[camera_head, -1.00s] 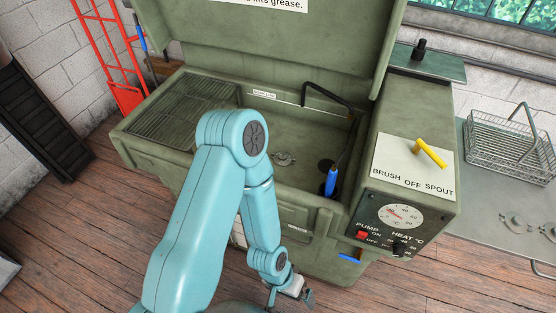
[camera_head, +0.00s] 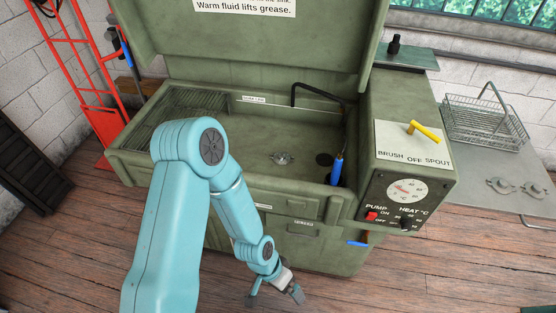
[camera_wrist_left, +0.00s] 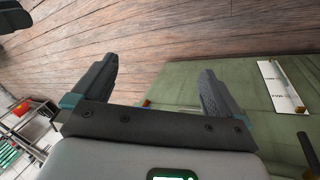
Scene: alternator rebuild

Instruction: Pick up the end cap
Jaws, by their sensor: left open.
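A small grey metal part with ears, which looks like an end cap (camera_head: 281,158), lies on the floor of the green wash sink (camera_head: 245,142). Two similar flat metal parts, one at the left (camera_head: 502,186) and one at the right (camera_head: 530,189), lie on the grey side bench. My left gripper (camera_head: 275,297) hangs low in front of the washer cabinet, outside the sink. Its fingers are apart and empty. The left wrist view shows the open jaws (camera_wrist_left: 158,72) with plank floor and a green panel beyond.
The sink's front wall stands between my gripper and the part inside. A blue-handled brush (camera_head: 337,170) and black spout (camera_head: 318,92) occupy its right side. A control box (camera_head: 405,195) stands right of it, and a wire basket (camera_head: 486,128) sits on the bench.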

